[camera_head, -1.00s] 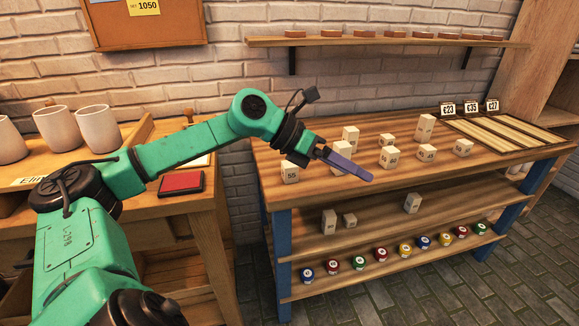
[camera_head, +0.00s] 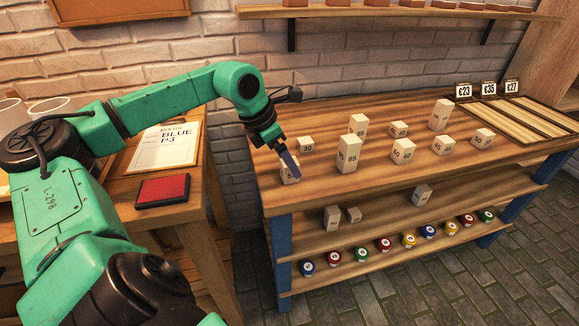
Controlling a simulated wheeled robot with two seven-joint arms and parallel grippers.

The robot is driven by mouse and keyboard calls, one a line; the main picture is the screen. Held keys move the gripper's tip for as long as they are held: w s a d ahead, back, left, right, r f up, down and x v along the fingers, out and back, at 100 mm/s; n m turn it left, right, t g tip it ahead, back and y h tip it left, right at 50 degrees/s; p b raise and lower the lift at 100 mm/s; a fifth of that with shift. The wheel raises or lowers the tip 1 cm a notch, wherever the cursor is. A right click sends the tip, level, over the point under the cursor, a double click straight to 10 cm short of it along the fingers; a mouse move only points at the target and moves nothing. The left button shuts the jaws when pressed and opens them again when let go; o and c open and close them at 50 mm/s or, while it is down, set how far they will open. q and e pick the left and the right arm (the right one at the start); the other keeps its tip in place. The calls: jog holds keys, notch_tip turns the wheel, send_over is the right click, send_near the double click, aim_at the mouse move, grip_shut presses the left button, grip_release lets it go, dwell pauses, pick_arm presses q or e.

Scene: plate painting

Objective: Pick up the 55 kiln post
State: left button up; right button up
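My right gripper is not in view.
Several other posts stand farther right on the wooden top (camera_head: 320,190). A red pad (camera_head: 163,190) lies on the left table.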

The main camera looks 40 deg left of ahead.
pick_arm(q)
jog(key=x, duration=0.2)
jog(key=shift+w+f, duration=0.25)
grip_shut()
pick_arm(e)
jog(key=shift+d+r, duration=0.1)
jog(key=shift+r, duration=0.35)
pick_arm(q)
jog(key=shift+r, duration=0.1)
